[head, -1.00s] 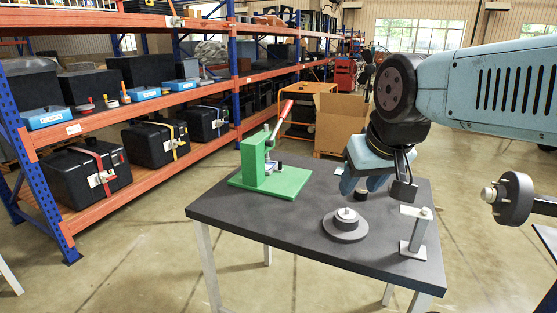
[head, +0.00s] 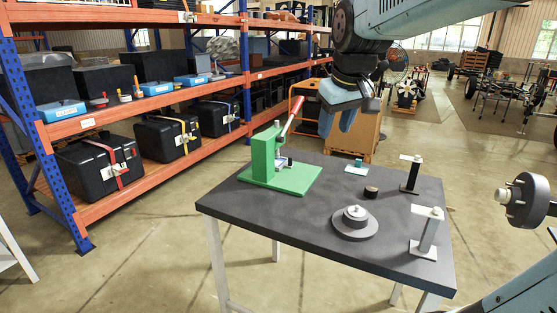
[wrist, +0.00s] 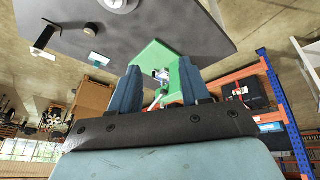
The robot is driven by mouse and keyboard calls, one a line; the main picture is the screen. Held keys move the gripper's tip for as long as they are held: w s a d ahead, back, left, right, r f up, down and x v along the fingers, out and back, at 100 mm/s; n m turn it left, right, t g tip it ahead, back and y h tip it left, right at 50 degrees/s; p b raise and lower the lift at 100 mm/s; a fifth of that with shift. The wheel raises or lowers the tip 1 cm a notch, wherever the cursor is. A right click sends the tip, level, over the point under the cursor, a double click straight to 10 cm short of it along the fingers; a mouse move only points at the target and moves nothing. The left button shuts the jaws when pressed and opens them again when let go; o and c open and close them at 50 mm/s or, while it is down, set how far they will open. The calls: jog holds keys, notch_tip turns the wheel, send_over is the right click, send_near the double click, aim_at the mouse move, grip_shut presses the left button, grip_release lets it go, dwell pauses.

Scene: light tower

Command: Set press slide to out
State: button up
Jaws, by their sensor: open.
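The green press (head: 263,160) stands on the left part of the dark table, on a flat green base (head: 300,180). Its lever with a red handle (head: 293,115) points up and to the right. A small pale slide part (head: 284,162) sits low at the press's front; how far it is out cannot be told. My gripper (head: 338,122) is open and empty, above and to the right of the press, apart from it. In the wrist view the press (wrist: 152,60) shows beyond and between the two blue-grey fingers, which partly hide it.
The table (head: 320,245) also bears a round grey flanged part (head: 355,224), a small dark cylinder (head: 371,192), a teal block on a pale plate (head: 357,168) and two upright stands (head: 411,175) (head: 427,235). Storage shelves (head: 160,100) stand behind at left.

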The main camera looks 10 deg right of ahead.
jog(key=w+n, duration=0.3)
jog(key=w, duration=1.2)
jog(key=n+g+y, duration=0.3)
jog(key=n+y, duration=0.1)
jog(key=n, duration=0.2)
send_over(290, 159)
jog(key=s+d, duration=0.2)
jog(key=d, duration=0.3)
notch_tip(290, 159, down, 20)
jog(key=x, duration=0.9)
jog(key=w+x, duration=0.1)
jog(key=x, duration=0.3)
jog(key=shift+a+f, duration=0.1)
jog(key=shift+a, duration=0.1)
grip_shut()
